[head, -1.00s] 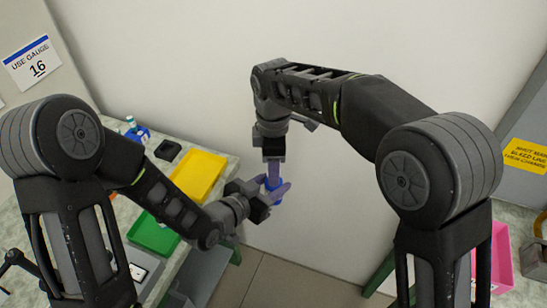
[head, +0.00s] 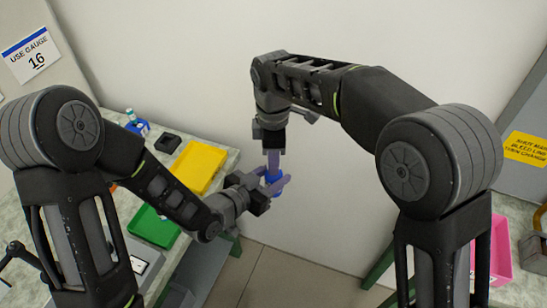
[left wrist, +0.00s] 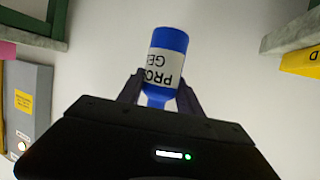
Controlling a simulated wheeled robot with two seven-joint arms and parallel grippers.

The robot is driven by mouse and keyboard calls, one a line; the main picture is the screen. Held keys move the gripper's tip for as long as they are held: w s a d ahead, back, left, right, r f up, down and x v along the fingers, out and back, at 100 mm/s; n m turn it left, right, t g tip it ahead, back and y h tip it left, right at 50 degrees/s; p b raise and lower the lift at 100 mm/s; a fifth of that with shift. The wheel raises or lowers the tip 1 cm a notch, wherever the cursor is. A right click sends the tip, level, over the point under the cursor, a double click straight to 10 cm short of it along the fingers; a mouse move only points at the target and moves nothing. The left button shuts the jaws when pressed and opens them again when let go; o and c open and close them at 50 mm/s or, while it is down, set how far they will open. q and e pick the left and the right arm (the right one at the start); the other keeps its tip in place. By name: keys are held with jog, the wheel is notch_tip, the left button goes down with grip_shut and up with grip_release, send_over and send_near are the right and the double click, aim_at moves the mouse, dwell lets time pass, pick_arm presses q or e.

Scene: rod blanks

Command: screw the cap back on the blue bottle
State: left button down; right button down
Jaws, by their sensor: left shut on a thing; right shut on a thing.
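The blue bottle (head: 274,182) is held in the air in front of the wall, beyond the table's right end. My left gripper (head: 273,187) is shut around it from the left. The left wrist view shows the bottle (left wrist: 167,62) with its white label upside down in the picture and its narrower part between the finger pads. My right gripper (head: 273,166) points straight down over the bottle's top and is shut, its fingertips meeting the top. The cap is hidden between the right fingers, so I cannot tell how it sits on the neck.
On the table at the left are a yellow tray (head: 199,168), a green tray (head: 153,228), a black block (head: 168,144) and a blue holder (head: 138,128). A pink bin (head: 501,250) stands at the right. Open floor lies below the bottle.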

jog(key=m, duration=0.6)
jog(key=shift+m, duration=0.3)
jog(key=m, duration=0.8)
jog(key=c, duration=1.1)
grip_release()
jog(key=shift+o, duration=0.2)
notch_tip(320, 180, up, 8)
jog(key=shift+f, duration=0.25)
jog(key=shift+w+d+f, duration=0.1)
